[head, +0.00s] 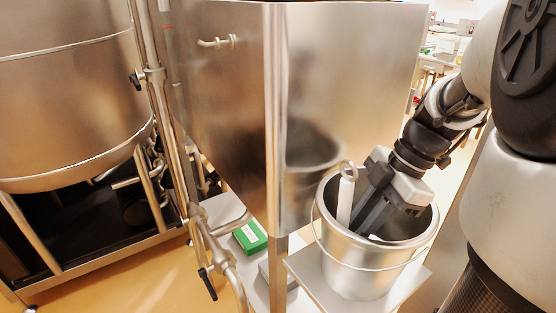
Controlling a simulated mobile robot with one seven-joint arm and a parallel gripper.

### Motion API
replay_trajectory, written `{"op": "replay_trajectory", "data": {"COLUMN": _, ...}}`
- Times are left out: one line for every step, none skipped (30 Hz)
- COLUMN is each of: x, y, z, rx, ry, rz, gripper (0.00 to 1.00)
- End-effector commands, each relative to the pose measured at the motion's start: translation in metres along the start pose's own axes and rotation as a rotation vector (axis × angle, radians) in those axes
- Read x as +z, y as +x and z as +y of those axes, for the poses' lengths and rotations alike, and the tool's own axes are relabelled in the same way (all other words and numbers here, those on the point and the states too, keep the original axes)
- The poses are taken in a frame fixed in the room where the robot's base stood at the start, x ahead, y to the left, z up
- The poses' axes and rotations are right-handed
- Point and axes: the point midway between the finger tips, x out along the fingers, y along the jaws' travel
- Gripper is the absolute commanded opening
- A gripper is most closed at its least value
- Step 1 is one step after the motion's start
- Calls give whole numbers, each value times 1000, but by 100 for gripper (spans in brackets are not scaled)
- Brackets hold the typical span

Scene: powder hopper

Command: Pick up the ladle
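The ladle (345,200) stands in a steel bucket (362,276) at the lower right of the head view. Its white handle is upright, with a ring at the top above the rim, close to the bucket's left side. Its lower end is hidden inside the bucket. My gripper (366,218) reaches down into the bucket from the upper right. Its dark fingers are just right of the handle, and I cannot tell whether they touch it. Whether the fingers are open or shut is not clear from this angle.
The bucket stands on a small grey shelf (308,268) against a tall steel cabinet (350,80). A green box (250,237) sits on a low surface left of it. A large steel vessel (70,100) with pipes and a frame fills the left side.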

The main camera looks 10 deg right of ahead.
Motion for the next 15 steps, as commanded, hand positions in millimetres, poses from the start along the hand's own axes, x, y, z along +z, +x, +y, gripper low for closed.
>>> {"op": "replay_trajectory", "data": {"x": -1, "y": 7, "z": 0, "rx": -6, "ry": 1, "rz": 2, "gripper": 17}}
{"op": "replay_trajectory", "data": {"x": -1, "y": 11, "z": 0, "rx": -6, "ry": 1, "rz": 1, "gripper": 17}}
{"op": "replay_trajectory", "data": {"x": -1, "y": 18, "z": 1, "rx": -6, "ry": 1, "rz": 2, "gripper": 17}}
{"op": "replay_trajectory", "data": {"x": -1, "y": 23, "z": 1, "rx": -6, "ry": 2, "rz": 2, "gripper": 17}}
{"op": "replay_trajectory", "data": {"x": -1, "y": 27, "z": 2, "rx": -7, "ry": 2, "rz": 2, "gripper": 17}}
{"op": "replay_trajectory", "data": {"x": 0, "y": 33, "z": 2, "rx": -5, "ry": 1, "rz": 1, "gripper": 17}}
{"op": "replay_trajectory", "data": {"x": -1, "y": 37, "z": 2, "rx": -5, "ry": 1, "rz": 2, "gripper": 17}}
{"op": "replay_trajectory", "data": {"x": -1, "y": 40, "z": 2, "rx": -4, "ry": 2, "rz": 3, "gripper": 17}}
{"op": "replay_trajectory", "data": {"x": -1, "y": 44, "z": 2, "rx": -4, "ry": 2, "rz": 2, "gripper": 17}}
{"op": "replay_trajectory", "data": {"x": -1, "y": 45, "z": 2, "rx": -4, "ry": 1, "rz": 2, "gripper": 17}}
{"op": "replay_trajectory", "data": {"x": -1, "y": 47, "z": 2, "rx": -4, "ry": 1, "rz": 2, "gripper": 17}}
{"op": "replay_trajectory", "data": {"x": -1, "y": 48, "z": 2, "rx": -4, "ry": 1, "rz": 2, "gripper": 17}}
{"op": "replay_trajectory", "data": {"x": -1, "y": 48, "z": 2, "rx": -4, "ry": 1, "rz": 2, "gripper": 17}}
{"op": "replay_trajectory", "data": {"x": -1, "y": 48, "z": 2, "rx": -3, "ry": 1, "rz": 2, "gripper": 17}}
{"op": "replay_trajectory", "data": {"x": -1, "y": 48, "z": 2, "rx": -3, "ry": 1, "rz": 2, "gripper": 17}}
